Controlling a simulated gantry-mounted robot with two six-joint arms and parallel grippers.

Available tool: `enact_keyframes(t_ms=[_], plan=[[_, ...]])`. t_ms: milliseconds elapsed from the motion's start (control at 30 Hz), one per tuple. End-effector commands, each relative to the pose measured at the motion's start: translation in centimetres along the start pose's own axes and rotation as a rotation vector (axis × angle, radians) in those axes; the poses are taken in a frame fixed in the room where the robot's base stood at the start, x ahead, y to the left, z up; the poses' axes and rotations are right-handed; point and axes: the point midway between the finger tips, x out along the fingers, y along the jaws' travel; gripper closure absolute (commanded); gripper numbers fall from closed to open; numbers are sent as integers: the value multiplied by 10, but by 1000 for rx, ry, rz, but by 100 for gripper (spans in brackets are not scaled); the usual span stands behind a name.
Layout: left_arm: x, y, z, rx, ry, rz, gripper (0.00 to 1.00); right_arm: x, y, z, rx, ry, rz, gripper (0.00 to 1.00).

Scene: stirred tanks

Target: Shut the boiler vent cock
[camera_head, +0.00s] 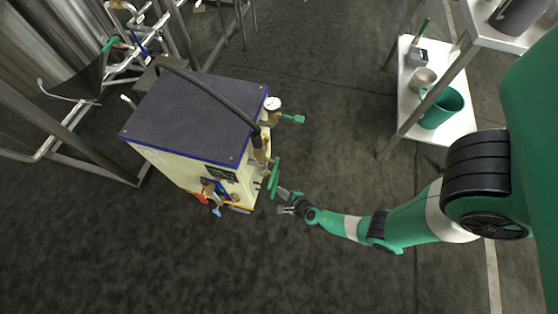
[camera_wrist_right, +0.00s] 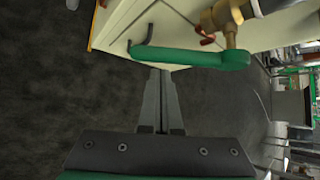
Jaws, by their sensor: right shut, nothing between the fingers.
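The boiler (camera_head: 195,115) is a cream box with a dark top. On its right side a brass valve (camera_head: 262,150) carries a long green lever handle (camera_head: 274,178). A second, shorter green handle (camera_head: 293,119) sticks out near the far corner; I cannot tell from labels which is the vent cock. In the right wrist view the green lever (camera_wrist_right: 190,58) runs sideways from a brass body (camera_wrist_right: 228,14). My right gripper (camera_head: 283,200) is beside the long lever. Its shut, empty fingers (camera_wrist_right: 160,75) end just by the lever; contact is unclear. My left gripper is not in view.
A dark hose (camera_head: 215,92) crosses the boiler top. A round white-faced gauge (camera_head: 273,103) sits at the far corner. Red and blue handles (camera_head: 212,198) are on the near face. Steel tanks (camera_head: 50,45) stand left. Near floor is clear.

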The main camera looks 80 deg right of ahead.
Motion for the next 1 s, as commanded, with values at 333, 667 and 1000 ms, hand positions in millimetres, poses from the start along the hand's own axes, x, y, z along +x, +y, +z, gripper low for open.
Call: enact_keyframes(t_ms=[333, 667, 1000], plan=[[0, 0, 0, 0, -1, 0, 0, -13, 0, 16, -2, -1, 1, 100], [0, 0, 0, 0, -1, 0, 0, -13, 0, 16, 0, 1, 1, 100], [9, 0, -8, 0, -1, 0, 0, -20, 5, 22, 37, 1, 46, 100]])
